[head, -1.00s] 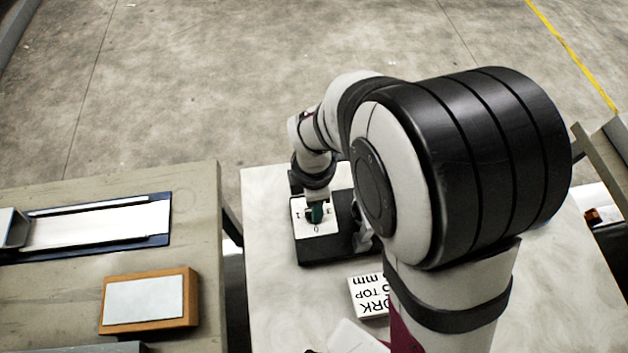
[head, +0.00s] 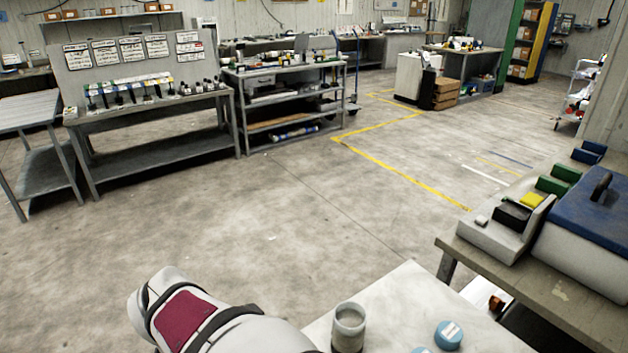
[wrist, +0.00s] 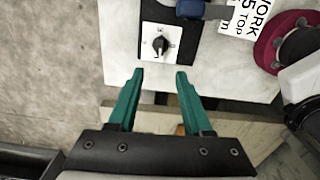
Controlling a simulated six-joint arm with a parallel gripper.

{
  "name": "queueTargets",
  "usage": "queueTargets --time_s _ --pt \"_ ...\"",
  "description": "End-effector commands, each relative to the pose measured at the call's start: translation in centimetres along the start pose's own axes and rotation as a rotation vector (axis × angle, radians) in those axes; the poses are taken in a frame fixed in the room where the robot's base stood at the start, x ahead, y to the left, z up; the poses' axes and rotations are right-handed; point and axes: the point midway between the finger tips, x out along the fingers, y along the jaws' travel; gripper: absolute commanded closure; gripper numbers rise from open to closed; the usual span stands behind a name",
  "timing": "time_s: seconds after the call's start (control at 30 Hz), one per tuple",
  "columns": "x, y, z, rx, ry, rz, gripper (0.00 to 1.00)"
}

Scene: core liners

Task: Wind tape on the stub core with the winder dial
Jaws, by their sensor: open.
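The winder dial (wrist: 160,45) is a small dark knob on a white plate, set on the black winder base (wrist: 174,15) at the top of the wrist view. My gripper (wrist: 160,73) shows two green fingers spread apart with nothing between them. In the picture its fingertips sit just below the dial plate, and the dial lies clear of both fingers. A blue part (wrist: 190,9) shows at the winder's upper edge. I cannot make out the stub core or any tape. The head view does not show the winder or my gripper.
A white printed card (wrist: 246,18) lies right of the winder. In the head view, a grey open cylinder (head: 348,328) and a blue round lid (head: 449,333) are on the pale worktop (head: 400,300). A bench (head: 560,295) with a blue-lidded box (head: 590,225) stands at right.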

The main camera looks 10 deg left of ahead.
Motion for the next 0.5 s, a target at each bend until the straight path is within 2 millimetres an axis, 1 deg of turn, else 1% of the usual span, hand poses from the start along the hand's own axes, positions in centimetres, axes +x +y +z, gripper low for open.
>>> queueTargets --time_s 0.3,0.4,0.5 --pt "9.2 -0.2 0.0 -0.001 -0.001 -0.009 0.5" --pt "11.7 -0.2 0.0 -0.001 0.0 -0.008 0.5" --pt "13.3 -0.2 0.0 0.0 0.0 -0.005 0.5"
